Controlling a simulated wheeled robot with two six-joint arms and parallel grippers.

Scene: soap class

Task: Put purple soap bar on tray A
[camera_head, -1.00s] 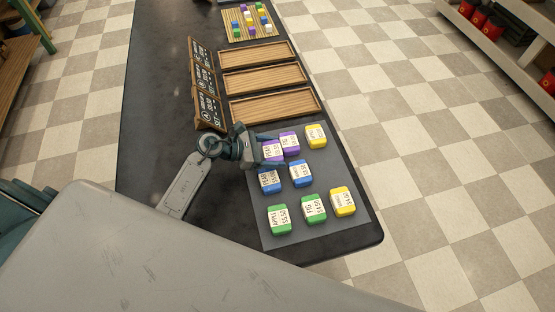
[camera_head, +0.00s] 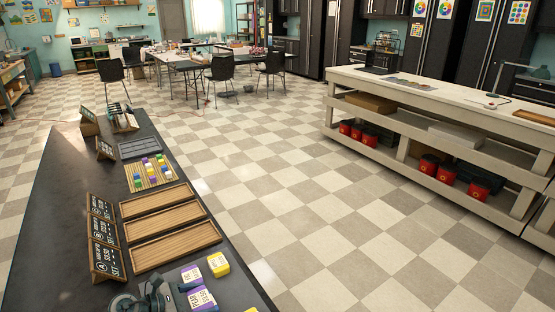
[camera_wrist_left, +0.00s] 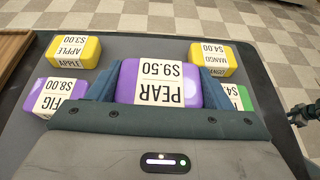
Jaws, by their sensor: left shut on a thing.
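My left gripper (camera_head: 168,298) is at the bottom edge of the head view, partly cut off. It is shut on a purple soap bar labelled PEAR (camera_wrist_left: 160,82), with a finger on each side. I cannot tell whether this bar is off the mat. A second purple bar, labelled FIG (camera_wrist_left: 50,94), lies beside it; it also shows in the head view (camera_head: 191,274). Three wooden trays lie farther along the counter. The nearest, tray A (camera_head: 176,247), stands beside the sign marked A (camera_head: 106,262) and is empty.
Yellow bars labelled APPLE (camera_wrist_left: 75,51) and MANGO (camera_wrist_left: 211,60) and a green bar (camera_wrist_left: 243,97) lie around the held bar. The two farther trays (camera_head: 168,219) are empty. Signs line the trays' left side.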

